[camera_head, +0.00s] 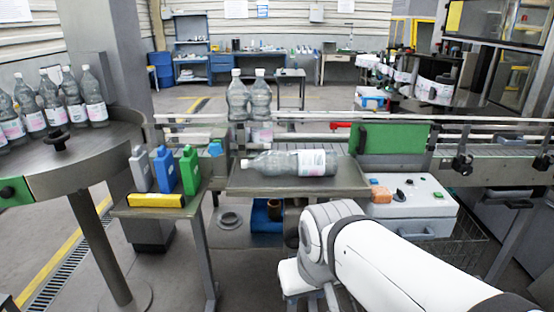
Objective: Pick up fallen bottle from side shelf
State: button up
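The fallen bottle (290,163) lies on its side on the side shelf (250,183), in the middle of the head view. It is clear grey plastic with a pale label, and its white cap points left. The shelf is a grey metal tray in front of the conveyor. My white arm reaches in from the lower right, below and in front of the shelf. My gripper is not visible, so its opening cannot be seen.
Several upright bottles (96,105) stand on a round table at left. Two upright bottles (238,100) stand behind the shelf by the conveyor rail (330,137). Small grey, blue and green canisters (189,170) stand left of the shelf. A control box (410,205) sits at right.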

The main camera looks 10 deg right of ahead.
aim_at(313, 162)
jog(key=i, duration=0.95)
jog(key=u, duration=0.05)
